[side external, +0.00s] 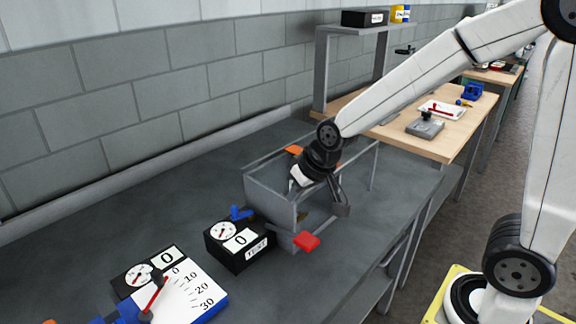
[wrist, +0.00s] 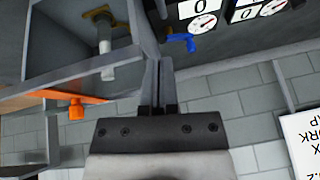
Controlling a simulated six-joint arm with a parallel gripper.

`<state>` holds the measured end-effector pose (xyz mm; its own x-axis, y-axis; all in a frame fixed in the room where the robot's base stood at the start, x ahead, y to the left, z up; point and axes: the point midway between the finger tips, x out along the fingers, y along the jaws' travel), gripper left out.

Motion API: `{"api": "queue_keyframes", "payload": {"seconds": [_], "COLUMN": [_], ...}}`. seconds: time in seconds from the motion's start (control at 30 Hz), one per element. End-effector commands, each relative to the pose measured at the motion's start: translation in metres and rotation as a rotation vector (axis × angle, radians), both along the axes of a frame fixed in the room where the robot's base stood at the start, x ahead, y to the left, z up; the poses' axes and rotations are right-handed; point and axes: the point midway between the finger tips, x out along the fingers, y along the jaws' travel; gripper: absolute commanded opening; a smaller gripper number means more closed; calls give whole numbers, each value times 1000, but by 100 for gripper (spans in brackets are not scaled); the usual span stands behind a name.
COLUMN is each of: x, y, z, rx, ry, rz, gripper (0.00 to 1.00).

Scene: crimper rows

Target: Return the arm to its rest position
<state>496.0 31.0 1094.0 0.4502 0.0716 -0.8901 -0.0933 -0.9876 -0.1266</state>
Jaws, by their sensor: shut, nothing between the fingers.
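My gripper (wrist: 158,68) is shut, with its two fingers together and nothing between them in the wrist view. In the side view my arm reaches in from the upper right, bent down. Its wrist end is over the grey open-topped metal housing (side external: 268,200) on the dark bench. The fingertips are hard to make out there against the grey metal. In the wrist view the housing wall (wrist: 85,72) runs close to the left of the fingers. I cannot tell whether they touch.
A red block (side external: 306,241) is at the housing's front corner and an orange part (wrist: 75,112) on its other side. A black gauge box (side external: 240,243) with a blue lever (side external: 240,213) stands beside it. A dial panel (side external: 168,285) lies nearer. The bench's left side (side external: 70,245) is clear.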

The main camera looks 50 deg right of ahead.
Motion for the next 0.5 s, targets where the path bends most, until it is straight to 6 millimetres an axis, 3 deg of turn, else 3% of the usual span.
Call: {"api": "queue_keyframes", "payload": {"seconds": [0.3,0.5], "x": [-74,-103], "y": [-23,-31], "z": [-45,-59], "rx": [-82,-113], "ry": [163,226], "rz": [63,103], "gripper": [0,0]}}
